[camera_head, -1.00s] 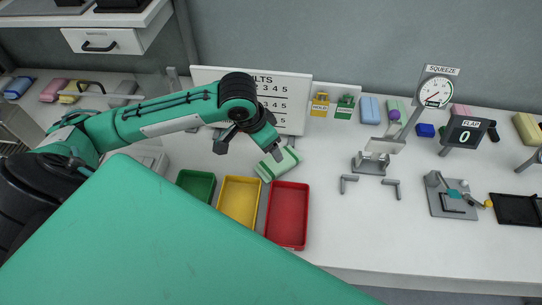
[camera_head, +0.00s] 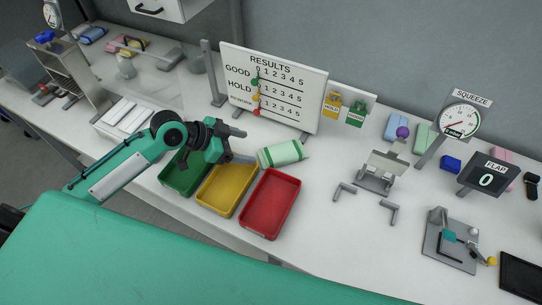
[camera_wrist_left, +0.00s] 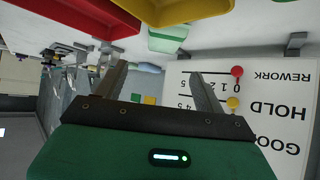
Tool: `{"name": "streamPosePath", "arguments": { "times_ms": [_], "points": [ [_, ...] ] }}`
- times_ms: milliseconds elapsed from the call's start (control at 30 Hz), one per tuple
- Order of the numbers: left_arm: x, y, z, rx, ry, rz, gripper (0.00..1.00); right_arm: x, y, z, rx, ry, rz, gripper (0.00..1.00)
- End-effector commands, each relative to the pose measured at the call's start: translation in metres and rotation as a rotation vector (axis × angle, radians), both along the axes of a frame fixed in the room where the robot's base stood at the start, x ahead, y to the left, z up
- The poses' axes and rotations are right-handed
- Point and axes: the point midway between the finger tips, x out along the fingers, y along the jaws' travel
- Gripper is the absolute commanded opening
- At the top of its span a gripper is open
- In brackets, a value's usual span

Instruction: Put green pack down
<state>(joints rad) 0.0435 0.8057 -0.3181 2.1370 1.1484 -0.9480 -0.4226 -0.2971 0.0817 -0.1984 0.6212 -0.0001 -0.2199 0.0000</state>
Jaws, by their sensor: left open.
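The pale green pack (camera_head: 283,153) lies on the white table just behind the red tray (camera_head: 270,203). In the wrist view the pack (camera_wrist_left: 167,39) shows near the top, beyond my left fingers and apart from them. My left gripper (camera_head: 240,145) is open and empty, to the left of the pack and above the back of the yellow tray (camera_head: 226,188). Its two spread fingers (camera_wrist_left: 158,88) show in the wrist view with nothing between them. My right gripper is not in view.
A green tray (camera_head: 186,174) stands left of the yellow one. The RESULTS board (camera_head: 270,88) stands behind. To the right are a small metal stand (camera_head: 377,172), the squeeze gauge (camera_head: 459,121) and the flap display (camera_head: 486,180).

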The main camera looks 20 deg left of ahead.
Motion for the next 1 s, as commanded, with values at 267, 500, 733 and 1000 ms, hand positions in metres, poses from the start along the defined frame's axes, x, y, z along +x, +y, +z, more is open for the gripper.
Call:
{"name": "streamPosePath", "arguments": {
  "times_ms": [267,500,733,1000],
  "points": [
    [0.011,-0.012,-0.011,-0.011,-0.023,-0.002,0.71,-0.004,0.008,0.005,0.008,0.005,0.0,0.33],
    [0.029,-0.039,-0.035,-0.01,-0.022,-0.003,0.71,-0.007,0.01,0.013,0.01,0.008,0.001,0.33],
    [0.04,-0.054,-0.05,-0.007,-0.023,-0.003,0.71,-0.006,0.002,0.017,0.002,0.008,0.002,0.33],
    [0.05,-0.067,-0.058,-0.008,-0.02,-0.003,0.71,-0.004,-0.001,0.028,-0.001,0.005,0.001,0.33]
  ]
}}
